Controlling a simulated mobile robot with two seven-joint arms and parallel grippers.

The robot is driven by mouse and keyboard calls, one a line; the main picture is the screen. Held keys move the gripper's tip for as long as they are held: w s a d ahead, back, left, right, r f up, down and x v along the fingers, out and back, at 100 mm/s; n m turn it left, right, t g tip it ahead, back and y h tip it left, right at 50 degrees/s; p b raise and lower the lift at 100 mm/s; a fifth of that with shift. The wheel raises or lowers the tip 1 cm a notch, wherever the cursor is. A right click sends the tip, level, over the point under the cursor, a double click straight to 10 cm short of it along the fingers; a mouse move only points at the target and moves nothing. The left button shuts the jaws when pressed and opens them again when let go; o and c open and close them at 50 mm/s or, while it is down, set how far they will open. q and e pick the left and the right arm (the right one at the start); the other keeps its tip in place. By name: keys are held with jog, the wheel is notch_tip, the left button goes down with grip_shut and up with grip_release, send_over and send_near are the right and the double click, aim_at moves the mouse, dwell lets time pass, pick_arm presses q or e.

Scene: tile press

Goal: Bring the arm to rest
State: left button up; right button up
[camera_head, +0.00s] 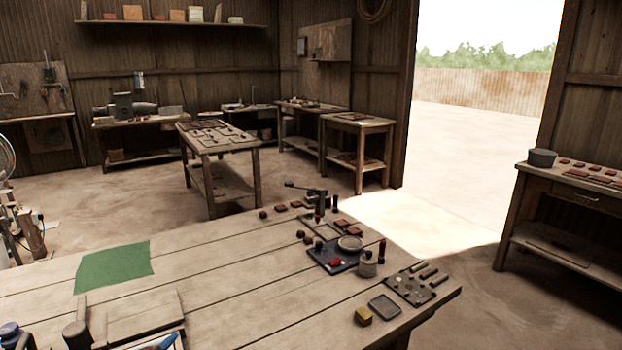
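Neither of my grippers nor my arms can be made out in the head view. A wooden worktable (230,310) fills the foreground. A dark tray (331,259) in front of the press holds a red piece and small light pieces.
A green cloth (113,267) lies flat at the table's left. A wooden board (143,317) and mallet-like tools (77,333) are at the front left. The table's middle is clear.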

pick_arm(q)
jog(key=s+a+f+n+g+y, duration=0.2)
jog(key=s+f+n, duration=0.2)
jog(key=s+f, duration=0.4)
jog(key=s+a+f+n+g+y, duration=0.2)
jog(key=s+f, duration=0.6)
jog(key=s, duration=0.7)
jog(key=n+g, duration=0.1)
jog(key=n, duration=0.1)
jog(key=shift+s+a+n, duration=0.15)
jog(key=shift+s+n, duration=0.15)
jog(key=shift+s, duration=0.05)
